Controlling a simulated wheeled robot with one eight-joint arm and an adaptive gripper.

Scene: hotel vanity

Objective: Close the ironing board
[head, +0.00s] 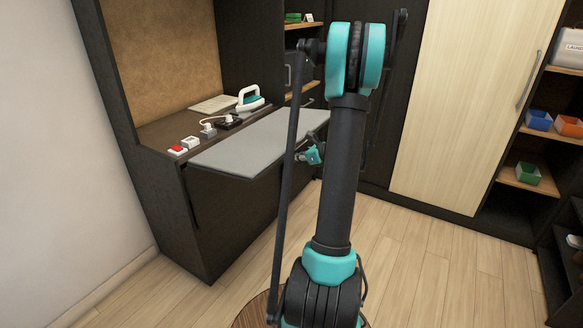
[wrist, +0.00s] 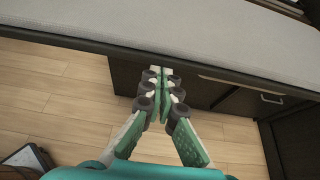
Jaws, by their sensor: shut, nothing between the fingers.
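The ironing board (head: 255,141) is a flat grey panel that sticks out level from the front of the dark vanity counter in the head view. In the wrist view its grey top (wrist: 190,32) and dark front edge run across the upper part. My gripper (wrist: 160,72) is shut and empty, with its fingertips at or just below the board's edge; I cannot tell whether they touch it. In the head view my gripper (head: 314,155) shows small beside the board's right side, partly hidden by my arm.
On the counter (head: 150,132) are a white and teal iron (head: 250,98), a red-topped box (head: 178,150) and small plugs. A pale wardrobe door (head: 460,100) and shelves with coloured bins (head: 570,127) stand to the right.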

